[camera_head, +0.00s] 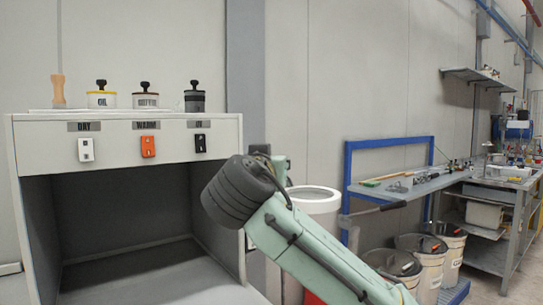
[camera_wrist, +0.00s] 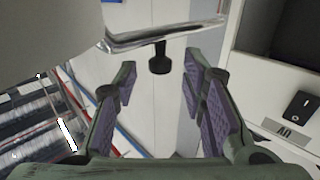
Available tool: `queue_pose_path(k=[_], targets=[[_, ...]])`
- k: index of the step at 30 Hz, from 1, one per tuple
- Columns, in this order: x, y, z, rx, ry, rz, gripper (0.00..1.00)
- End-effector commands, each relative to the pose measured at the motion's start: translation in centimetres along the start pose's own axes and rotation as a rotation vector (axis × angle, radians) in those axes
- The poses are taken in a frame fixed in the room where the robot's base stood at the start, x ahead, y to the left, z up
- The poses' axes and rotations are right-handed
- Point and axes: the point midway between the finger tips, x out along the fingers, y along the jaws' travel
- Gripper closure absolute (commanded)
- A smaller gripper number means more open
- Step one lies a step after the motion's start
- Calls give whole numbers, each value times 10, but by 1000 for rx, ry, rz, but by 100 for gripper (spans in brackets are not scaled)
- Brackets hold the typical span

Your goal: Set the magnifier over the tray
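My gripper (camera_wrist: 158,72) is open in the wrist view, its purple-padded fingers apart with nothing gripped. A black knob (camera_wrist: 160,62) on a short stem shows between the fingertips; I cannot tell how far beyond them it is. The stem joins a shiny, clear-looking rim (camera_wrist: 165,36). This may be the magnifier, but I cannot tell for sure. In the head view my arm hides the gripper. I cannot pick out the tray with certainty in either view.
A grey cabinet (camera_head: 130,128) with an open dark bay stands left; several knobbed containers, including an OIL one (camera_head: 102,99), stand on top. Its black switch (camera_wrist: 300,105) is beside my gripper. A white drum (camera_head: 316,197) stands behind my arm. A blue-framed bench (camera_head: 425,187) is at right.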

Motion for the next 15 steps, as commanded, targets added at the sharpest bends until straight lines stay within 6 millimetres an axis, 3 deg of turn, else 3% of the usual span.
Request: queue_pose_path(k=[11,15], targets=[[8,0,1,0,1,0,62],[8,0,0,-1,1,-1,70]])
